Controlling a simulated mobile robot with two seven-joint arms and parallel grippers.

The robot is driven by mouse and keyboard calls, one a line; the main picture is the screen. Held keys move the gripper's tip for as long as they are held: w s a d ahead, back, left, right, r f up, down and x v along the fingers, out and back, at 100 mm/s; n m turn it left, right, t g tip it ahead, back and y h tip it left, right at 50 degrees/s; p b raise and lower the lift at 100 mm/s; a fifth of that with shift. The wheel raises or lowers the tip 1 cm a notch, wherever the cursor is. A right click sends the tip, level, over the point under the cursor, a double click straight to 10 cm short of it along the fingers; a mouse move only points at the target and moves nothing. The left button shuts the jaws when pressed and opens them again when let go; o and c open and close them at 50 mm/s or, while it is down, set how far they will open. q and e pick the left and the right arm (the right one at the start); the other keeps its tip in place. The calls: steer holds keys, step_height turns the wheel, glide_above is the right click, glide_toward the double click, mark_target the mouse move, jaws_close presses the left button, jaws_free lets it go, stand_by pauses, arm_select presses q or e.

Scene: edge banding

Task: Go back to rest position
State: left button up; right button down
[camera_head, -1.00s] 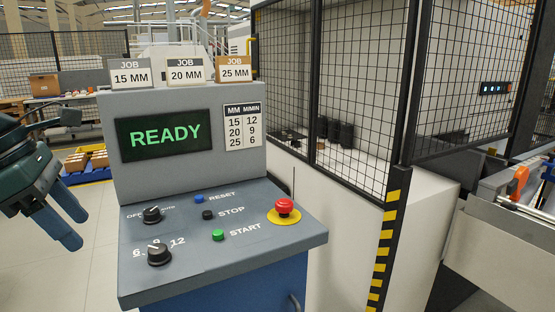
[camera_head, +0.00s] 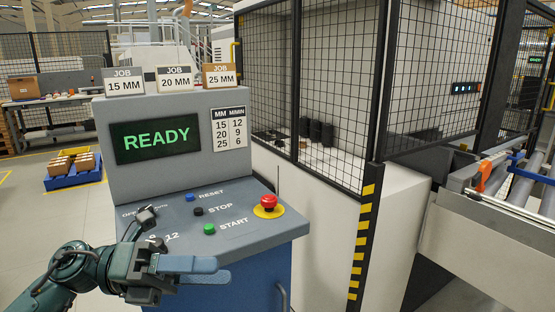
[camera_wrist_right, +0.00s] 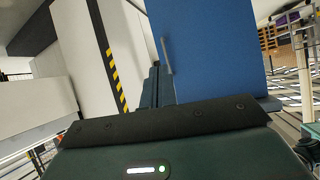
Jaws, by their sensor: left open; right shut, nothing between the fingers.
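My left gripper (camera_head: 218,270) is in front of the console's lower front edge in the head view, its two blue fingers pointing right. It is open and empty. My left arm and hand hide part of the dials on the console (camera_head: 240,252). My right gripper (camera_wrist_right: 157,74) shows in its own wrist view as dark fingers close together, with nothing between them. It is not in the head view. The console screen (camera_head: 156,136) reads READY.
The sloped panel carries a red emergency button (camera_head: 268,201), a green start button (camera_head: 209,229) and other controls. A mesh fence (camera_head: 335,80) with a striped post (camera_head: 362,240) stands right of it, then a roller conveyor (camera_head: 520,190). Open floor (camera_head: 30,220) lies left.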

arm_select(q)
steer(key=w+a+f+n+t+y+p, duration=0.15)
steer(key=f+n+t+y, duration=0.55)
steer(key=n, duration=0.9)
steer(key=w+a+f+n+t+y+p, duration=0.1)
steer(key=w+a+f+n+t+y, duration=0.15)
steer(key=f+n+t, duration=1.05)
steer(key=s+f+n+g+y, duration=0.5)
steer(key=s+f+n+g, duration=0.3)
steer(key=s+f+n, duration=0.3)
step_height(320, 180, down, 2)
steer(key=s, duration=0.3)
steer(key=shift+g+y+p, duration=0.35)
steer(key=shift+g+p, duration=0.05)
steer(key=shift+f, duration=0.1)
